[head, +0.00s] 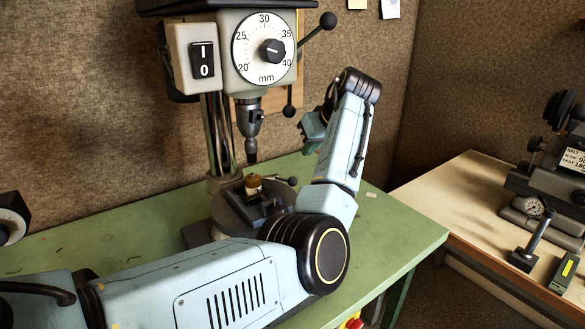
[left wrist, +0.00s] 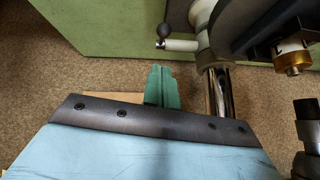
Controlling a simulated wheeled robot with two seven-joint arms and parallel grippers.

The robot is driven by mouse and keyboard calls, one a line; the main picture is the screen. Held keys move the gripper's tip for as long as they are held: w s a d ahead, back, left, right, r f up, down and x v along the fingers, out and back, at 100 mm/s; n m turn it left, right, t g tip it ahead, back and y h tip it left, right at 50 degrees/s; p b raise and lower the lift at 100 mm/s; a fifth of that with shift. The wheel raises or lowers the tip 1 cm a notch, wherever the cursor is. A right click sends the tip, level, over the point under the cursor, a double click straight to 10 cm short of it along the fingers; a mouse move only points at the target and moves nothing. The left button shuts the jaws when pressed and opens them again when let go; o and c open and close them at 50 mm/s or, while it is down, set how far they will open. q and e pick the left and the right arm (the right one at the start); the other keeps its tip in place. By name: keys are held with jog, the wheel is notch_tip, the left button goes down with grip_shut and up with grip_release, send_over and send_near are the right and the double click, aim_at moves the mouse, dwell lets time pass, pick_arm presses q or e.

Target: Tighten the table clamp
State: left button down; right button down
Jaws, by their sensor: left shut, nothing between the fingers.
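My left gripper (head: 311,130) is raised right of the drill chuck, above and apart from the lever. Its green fingers (left wrist: 161,70) are shut and empty. In the left wrist view they point toward the lever side, with a gap. My right gripper is not in view.
The drill press column (head: 217,135) and chuck (head: 250,125) stand left of my gripper. The green bench (head: 400,232) is mostly clear at right. A pale bench (head: 450,190) holds gauges.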

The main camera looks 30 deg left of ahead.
pick_arm(q)
jog(key=shift+a+f, duration=0.1)
send_near(283, 180)
jog(key=shift+w+a+f, duration=0.4)
jog(key=shift+a+f, duration=0.05)
jog(key=shift+f, duration=0.15)
jog(key=shift+w+a+f, duration=0.4)
jog(key=shift+a+f, duration=0.05)
jog(key=shift+f, duration=0.2)
jog(key=shift+f+p, duration=0.1)
jog(key=shift+p, duration=0.2)
